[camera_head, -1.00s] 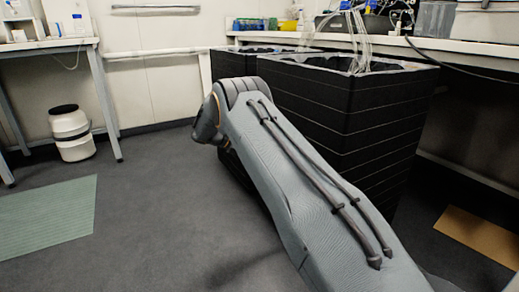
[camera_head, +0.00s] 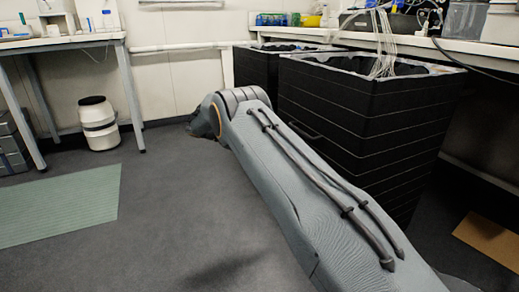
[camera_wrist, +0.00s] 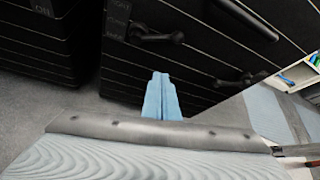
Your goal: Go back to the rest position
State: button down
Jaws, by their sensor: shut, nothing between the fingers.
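My gripper (camera_wrist: 161,97) shows in the wrist view as two light blue fingers, shut together with nothing between them. It points toward dark ribbed containers with black handles. In the head view my grey arm stretches from the lower right up to a bent joint left of the black containers. My gripper is hidden there.
A large black ribbed container (camera_head: 365,130) stands right of my arm, with tubes hanging into it. A second one (camera_head: 257,70) stands behind it. A white drum (camera_head: 99,123) stands by the left table (camera_head: 60,42). A green mat (camera_head: 70,205) lies on open grey floor.

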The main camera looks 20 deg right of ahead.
jog(key=s+a+r+m+y, duration=0.35)
jog(key=s+a+r, duration=0.25)
jog(key=s+a, duration=0.5)
jog(key=s+a+r+m+y, duration=0.35)
jog(key=s+a+r, duration=0.25)
jog(key=s+a, duration=0.55)
jog(key=s+a+m+y, duration=0.2)
jog(key=s+m+y, duration=0.2)
jog(key=s, duration=1.4)
jog(key=s+a+m+y, duration=0.2)
jog(key=s+m+y, duration=0.15)
jog(key=s, duration=1.35)
jog(key=d+r+m+p, duration=0.2)
jog(key=d+r+p, duration=0.4)
jog(key=r+p, duration=0.3)
jog(key=d+r+m+h+p, duration=0.1)
jog(key=d+r+p, duration=0.6)
jog(key=p, duration=0.8)
jog(key=d+r+m+h+p, duration=0.1)
jog(key=d+r+m+p, duration=0.3)
jog(key=d+r+p, duration=0.3)
notch_tip(320, 180, up, 5)
jog(key=p, duration=0.6)
jog(key=shift+s+d, duration=0.15)
jog(key=shift+s, duration=0.05)
